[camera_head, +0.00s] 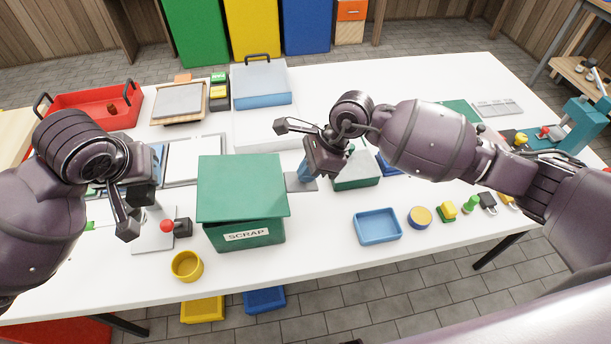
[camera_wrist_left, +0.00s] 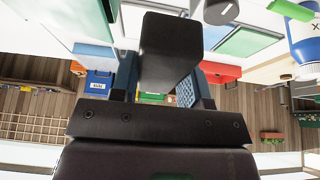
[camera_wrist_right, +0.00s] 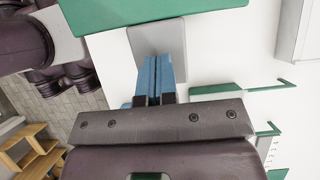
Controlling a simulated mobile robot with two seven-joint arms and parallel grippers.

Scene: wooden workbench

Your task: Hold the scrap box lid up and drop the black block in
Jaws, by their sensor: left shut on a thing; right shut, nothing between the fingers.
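The green scrap box (camera_head: 270,237) stands near the front of the bench, left of centre, with its SCRAP label facing the front. Its green lid (camera_head: 242,190) covers the top, with a dark gap under the front edge. The box's inside is hidden. My left gripper (camera_wrist_left: 160,84) is shut on the black block (camera_wrist_left: 170,45), held between its blue fingers in the left wrist view. In the head view my left arm is left of the box. My right gripper (camera_head: 305,167) is shut and empty, right of the lid; its blue fingers (camera_wrist_right: 159,77) point toward a grey plate (camera_wrist_right: 155,37).
A yellow cup (camera_head: 187,266) stands front left of the box. A red-knobbed black fixture (camera_head: 181,227) is close to its left. A blue tray (camera_head: 378,225) lies to the right, and a green-rimmed container (camera_head: 355,183) is near my right gripper. White bench surface is clear between box and blue tray.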

